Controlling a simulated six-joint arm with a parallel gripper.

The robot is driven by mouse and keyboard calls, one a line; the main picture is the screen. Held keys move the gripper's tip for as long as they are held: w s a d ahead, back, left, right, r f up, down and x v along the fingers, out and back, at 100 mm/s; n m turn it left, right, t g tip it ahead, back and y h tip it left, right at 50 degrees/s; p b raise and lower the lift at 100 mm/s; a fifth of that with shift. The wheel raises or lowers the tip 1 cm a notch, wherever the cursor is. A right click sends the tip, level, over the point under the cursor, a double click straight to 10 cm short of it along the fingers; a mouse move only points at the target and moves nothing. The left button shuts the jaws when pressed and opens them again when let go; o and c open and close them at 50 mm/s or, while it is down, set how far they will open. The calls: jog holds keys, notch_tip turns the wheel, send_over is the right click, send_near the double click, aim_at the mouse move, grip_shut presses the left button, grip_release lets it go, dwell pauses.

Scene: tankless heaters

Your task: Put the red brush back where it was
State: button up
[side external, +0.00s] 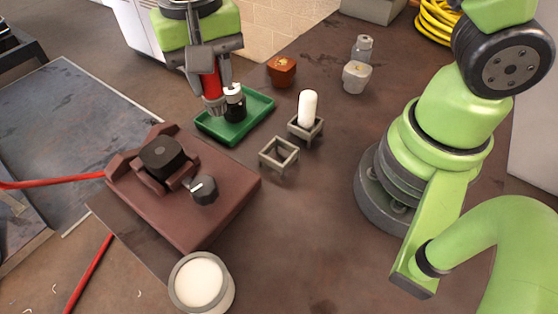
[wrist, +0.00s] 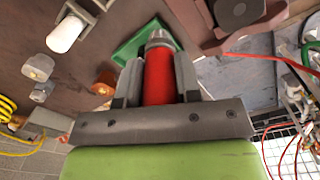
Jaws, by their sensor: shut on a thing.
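The red brush (side external: 209,86) is upright between the fingers of my gripper (side external: 211,98), which is shut on it. In the wrist view the brush (wrist: 159,78) shows a red body and a grey end pointing away from my gripper (wrist: 157,88). In the side view it appears over or just behind the green tray (side external: 213,131); I cannot tell whether it touches the tray. A black bottle with a white top (side external: 235,103) stands in the tray, close to the brush's right. Two small grey square stands are right of the tray: one empty (side external: 278,156), one holding a white cylinder (side external: 308,108).
A brown fixture (side external: 225,211) with a black block (side external: 161,156) and a dark knob (side external: 203,190) lies in front. A white-filled round tub (side external: 201,283) is at the near edge.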

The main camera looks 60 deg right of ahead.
jog(key=s+d+f+n, duration=0.25)
jog(key=s+d, duration=0.25)
jog(key=s, duration=0.3)
jog(key=shift+s+a+f, duration=0.1)
jog(key=shift+s+f, duration=0.05)
jog(key=shift+f, duration=2.25)
jog(key=shift+s+f, duration=0.1)
jog(key=shift+f, duration=2.25)
jog(key=o, duration=1)
jog(key=shift+r, duration=0.15)
